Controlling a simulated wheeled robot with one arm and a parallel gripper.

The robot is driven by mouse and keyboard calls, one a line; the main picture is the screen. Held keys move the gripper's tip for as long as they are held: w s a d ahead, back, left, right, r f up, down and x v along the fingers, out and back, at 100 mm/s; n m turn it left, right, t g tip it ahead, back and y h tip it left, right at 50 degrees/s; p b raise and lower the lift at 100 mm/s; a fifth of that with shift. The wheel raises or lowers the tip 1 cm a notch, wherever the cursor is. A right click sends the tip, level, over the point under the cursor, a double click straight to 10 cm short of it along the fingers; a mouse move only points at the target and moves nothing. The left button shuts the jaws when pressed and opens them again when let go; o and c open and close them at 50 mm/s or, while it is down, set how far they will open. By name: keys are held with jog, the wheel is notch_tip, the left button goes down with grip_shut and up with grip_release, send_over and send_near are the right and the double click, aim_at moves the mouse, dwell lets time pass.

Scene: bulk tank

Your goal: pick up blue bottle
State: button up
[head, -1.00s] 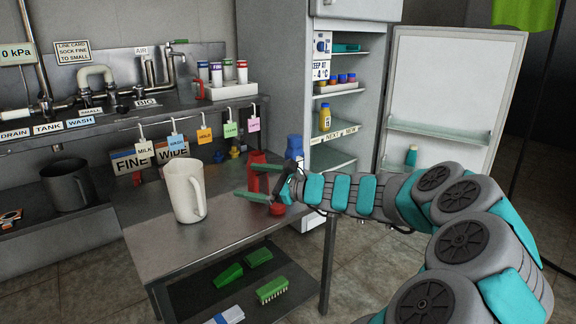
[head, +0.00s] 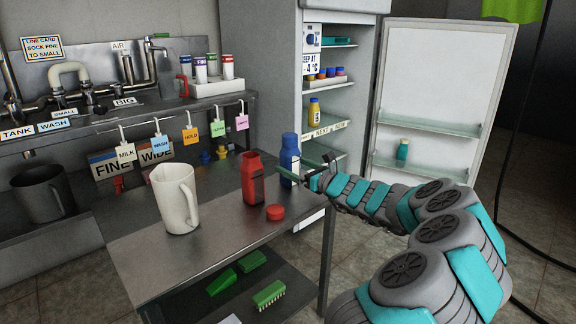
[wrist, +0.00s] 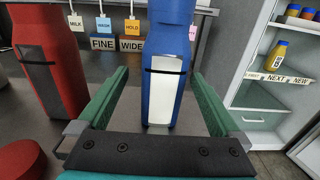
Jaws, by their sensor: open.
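The blue bottle (head: 289,160) stands upright near the right back edge of the metal table, with a pale label on its side. In the wrist view the blue bottle (wrist: 158,75) rises between the two green fingers. My gripper (head: 303,167) is open and level at the bottle, with a finger on either side of it in the wrist view (wrist: 160,100). A gap shows between the bottle and each finger. In the head view the arm comes in from the right, and part of the bottle's lower end is hidden.
A red bottle (head: 252,178) stands just left of the blue one, with a red cap (head: 275,212) in front. A white pitcher (head: 175,197) stands further left. The open fridge (head: 345,75) is behind, its door (head: 425,110) swung right. Green brushes lie on the lower shelf.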

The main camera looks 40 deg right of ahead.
aim_at(283, 159)
jog(key=shift+w+r, duration=0.1)
jog(key=shift+w, duration=2.7)
jog(key=shift+c, duration=0.2)
grip_shut()
